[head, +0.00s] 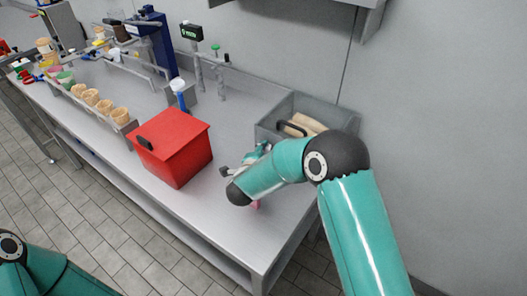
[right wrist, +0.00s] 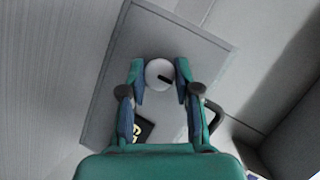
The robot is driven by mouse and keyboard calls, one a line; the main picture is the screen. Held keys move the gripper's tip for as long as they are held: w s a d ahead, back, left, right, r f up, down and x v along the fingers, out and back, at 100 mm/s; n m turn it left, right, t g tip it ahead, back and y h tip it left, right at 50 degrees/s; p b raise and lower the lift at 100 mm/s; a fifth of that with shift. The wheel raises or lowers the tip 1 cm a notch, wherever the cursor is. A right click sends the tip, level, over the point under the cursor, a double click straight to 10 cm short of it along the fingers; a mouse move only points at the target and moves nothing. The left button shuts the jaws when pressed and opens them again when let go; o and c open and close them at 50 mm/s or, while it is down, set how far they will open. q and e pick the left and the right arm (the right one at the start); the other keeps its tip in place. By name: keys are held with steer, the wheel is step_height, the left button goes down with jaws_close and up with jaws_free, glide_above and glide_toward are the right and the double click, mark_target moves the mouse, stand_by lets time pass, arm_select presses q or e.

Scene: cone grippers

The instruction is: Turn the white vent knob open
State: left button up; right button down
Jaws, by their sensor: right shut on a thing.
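The white vent knob (right wrist: 160,66) is round with a black pointer mark and sits on a grey panel (right wrist: 180,30) in the right wrist view. Its pointer slants toward the lower right of the picture. My right gripper (right wrist: 158,75) has one finger on each side of the knob and is shut on it. In the head view my right gripper (head: 258,153) is at the front of a grey box (head: 290,107), and the knob is hidden there. My left gripper is out of view; only part of the left arm shows at the lower left.
A black handle (right wrist: 214,117) and a dark label (right wrist: 143,130) are close to my right fingers. A red box (head: 172,146) stands on the steel counter (head: 236,115) left of my right arm. Several cups (head: 105,106) stand in a rack at the left.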

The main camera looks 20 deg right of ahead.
steer(key=n+g+p, duration=0.1)
steer(key=p, duration=0.2)
steer(key=shift+a+n+g+h, duration=0.1)
steer(key=shift+n+g+h, duration=0.2)
steer(key=shift+n, duration=0.1)
steer(key=n+g+h+p, duration=0.1)
steer(key=n+g+p, duration=0.1)
steer(key=p, duration=0.1)
steer(key=shift+a+f+n+g+h+p, duration=0.1)
steer(key=shift+f+n+g+h+p, duration=0.1)
steer(key=shift+n+g+h+p, duration=0.6)
steer(key=shift+w+f+n, duration=0.1)
steer(key=shift+n, duration=0.6)
steer(key=shift+a+f+n+g+h+b, duration=0.1)
steer(key=shift+f+n+g+h+b, duration=0.1)
steer(key=shift+n+g+h+b, duration=0.45)
steer(key=n+g+h+b, duration=0.1)
steer(key=n+b, duration=0.1)
steer(key=shift+w+b, duration=0.1)
steer(key=shift+b, duration=0.2)
steer(key=shift+r+n+h+b, duration=0.1)
steer(key=shift+n+h+b, duration=0.15)
steer(key=shift+n+b, duration=0.25)
